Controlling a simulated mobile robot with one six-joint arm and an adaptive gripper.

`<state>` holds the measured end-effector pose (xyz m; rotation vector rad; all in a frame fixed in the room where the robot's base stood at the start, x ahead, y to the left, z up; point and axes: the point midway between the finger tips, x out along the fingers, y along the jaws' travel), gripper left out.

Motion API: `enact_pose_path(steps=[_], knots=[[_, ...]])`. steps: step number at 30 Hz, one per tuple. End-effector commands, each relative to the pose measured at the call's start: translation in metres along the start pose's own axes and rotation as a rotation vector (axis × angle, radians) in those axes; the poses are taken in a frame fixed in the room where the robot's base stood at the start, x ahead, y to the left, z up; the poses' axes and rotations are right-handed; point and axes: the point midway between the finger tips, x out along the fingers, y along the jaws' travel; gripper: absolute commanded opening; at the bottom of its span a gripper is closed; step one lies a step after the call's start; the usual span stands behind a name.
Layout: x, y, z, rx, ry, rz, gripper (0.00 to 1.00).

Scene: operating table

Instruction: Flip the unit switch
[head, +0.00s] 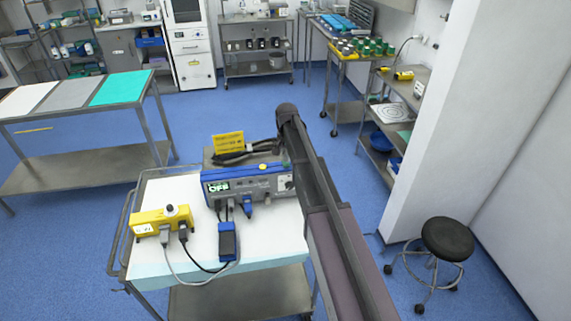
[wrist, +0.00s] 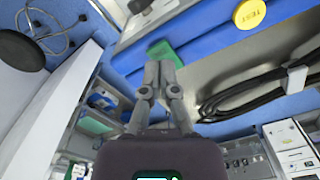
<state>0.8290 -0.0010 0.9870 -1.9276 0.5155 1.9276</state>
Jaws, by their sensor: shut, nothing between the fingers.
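The blue unit (head: 240,184) stands on the cart in the head view, its lit green display (head: 218,186) reading OFF. A green switch-like part (wrist: 157,48) shows in the wrist view at the border of the unit's blue and grey faces (wrist: 208,75). My gripper (wrist: 161,65) is shut and empty, its fingertips directly in front of this green part and overlapping it. I cannot tell whether they touch. A round yellow TEST button (wrist: 250,13) is at the upper right there. In the head view my arm hides the unit's right end, and the gripper cannot be made out.
A yellow socket box (head: 161,221) with plugs and a blue block (head: 228,240) on a cable lie on the cart (head: 190,188). A yellow sign (head: 228,143) stands behind the unit. A stool (head: 448,240) is at right.

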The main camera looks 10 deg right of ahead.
Motion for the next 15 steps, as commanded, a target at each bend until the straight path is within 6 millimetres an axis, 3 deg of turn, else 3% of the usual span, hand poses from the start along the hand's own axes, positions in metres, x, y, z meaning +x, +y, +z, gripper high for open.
enact_pose_path(steps=[15], knots=[[0.0061,0.0003,-0.0001,0.000,0.000,0.000,0.00]])
